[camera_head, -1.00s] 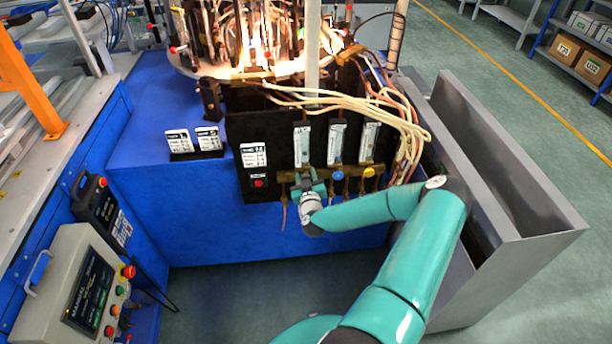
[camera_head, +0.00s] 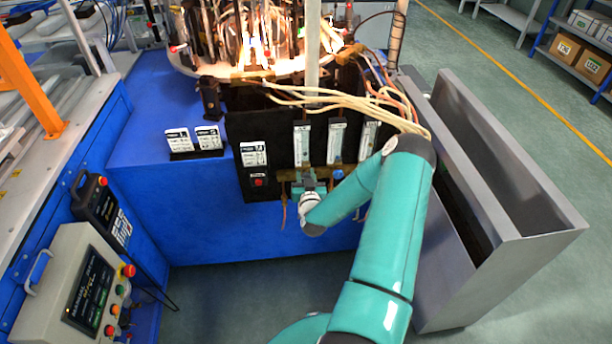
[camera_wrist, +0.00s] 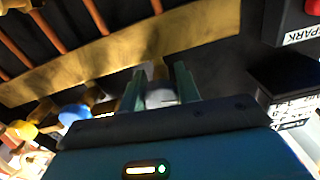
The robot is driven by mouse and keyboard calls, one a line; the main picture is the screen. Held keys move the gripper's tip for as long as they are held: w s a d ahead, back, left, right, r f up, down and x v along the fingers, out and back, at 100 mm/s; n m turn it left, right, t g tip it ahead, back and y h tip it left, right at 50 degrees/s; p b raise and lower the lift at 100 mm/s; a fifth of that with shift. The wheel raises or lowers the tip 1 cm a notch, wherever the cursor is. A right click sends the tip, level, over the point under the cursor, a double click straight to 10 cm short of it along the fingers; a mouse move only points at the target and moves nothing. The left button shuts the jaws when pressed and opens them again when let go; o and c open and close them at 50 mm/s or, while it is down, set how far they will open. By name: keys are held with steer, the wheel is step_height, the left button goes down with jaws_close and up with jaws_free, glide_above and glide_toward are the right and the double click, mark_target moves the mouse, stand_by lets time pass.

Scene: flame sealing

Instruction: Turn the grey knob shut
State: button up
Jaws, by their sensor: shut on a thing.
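The grey knob (camera_wrist: 160,97) sits between the two fingers of my gripper (camera_wrist: 160,88) in the wrist view, below a brass manifold bar (camera_wrist: 110,60). The fingers are closed on it from both sides. In the head view my gripper (camera_head: 309,184) is at the left valve under the left flow meter (camera_head: 302,143), and the hand hides the knob there. A blue knob (camera_wrist: 73,113) and a yellow knob (camera_wrist: 22,130) lie to the left in the wrist view. In the head view the blue knob (camera_head: 338,174) shows just right of my gripper, and my arm hides the yellow knob.
A black panel (camera_head: 265,130) carries several flow meters and a red button (camera_head: 258,182). Pale hoses (camera_head: 350,100) run across its top. Flames burn on the round machine (camera_head: 262,50) behind. A grey metal bin (camera_head: 520,200) stands right of my arm. Open floor lies in front.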

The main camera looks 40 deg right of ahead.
steer(key=shift+w+r+m, duration=0.1)
steer(key=shift+r+m, duration=0.15)
steer(key=shift+m, duration=0.15)
steer(key=o, duration=0.7)
steer(key=shift+r, duration=0.1)
steer(key=shift+s+a, duration=0.25)
steer(key=shift+s, duration=0.1)
steer(key=v, duration=1.3)
